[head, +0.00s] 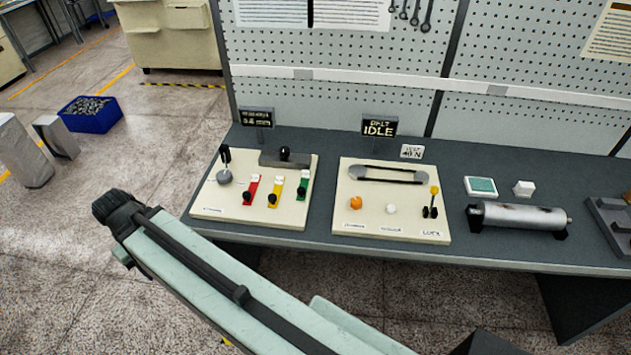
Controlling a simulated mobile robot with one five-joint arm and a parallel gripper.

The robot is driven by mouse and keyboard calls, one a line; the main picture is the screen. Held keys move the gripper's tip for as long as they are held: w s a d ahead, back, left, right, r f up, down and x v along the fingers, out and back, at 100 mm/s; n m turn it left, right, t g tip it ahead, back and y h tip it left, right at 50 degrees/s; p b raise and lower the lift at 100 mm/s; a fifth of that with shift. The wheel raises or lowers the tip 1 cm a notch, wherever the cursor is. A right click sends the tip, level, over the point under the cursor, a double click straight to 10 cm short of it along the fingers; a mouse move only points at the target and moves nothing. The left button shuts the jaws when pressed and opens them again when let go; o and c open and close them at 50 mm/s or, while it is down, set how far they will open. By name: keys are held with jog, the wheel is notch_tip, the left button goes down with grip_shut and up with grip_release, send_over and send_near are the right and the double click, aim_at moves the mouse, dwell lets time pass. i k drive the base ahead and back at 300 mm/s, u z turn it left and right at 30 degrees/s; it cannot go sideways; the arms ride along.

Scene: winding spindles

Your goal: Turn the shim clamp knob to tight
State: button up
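Two cream control panels lie on the bench. The left panel (235,208) carries a dark bar with a black knob (285,153) on top, a round grey dial with a black upright handle (224,170), and red, yellow and green slides with black knobs. The right panel (390,222) carries an orange knob (356,202), a white knob (391,209) and a yellow-tipped lever (434,195). No readable label names the shim clamp knob, so I cannot tell which it is. My arm crosses the lower left, with a black joint at its upper end. My gripper does not show.
The dark bench (330,250) runs along a pegboard wall. A display reads IDLE (379,127). Right of the panels lie a metal roller (517,216), a teal-topped box (480,186) and a white cube (523,188). A blue bin (90,118) stands on the floor.

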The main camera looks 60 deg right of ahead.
aim_at(284, 151)
jog(key=z, duration=1.85)
jog(key=k, duration=0.3)
jog(key=u, duration=0.2)
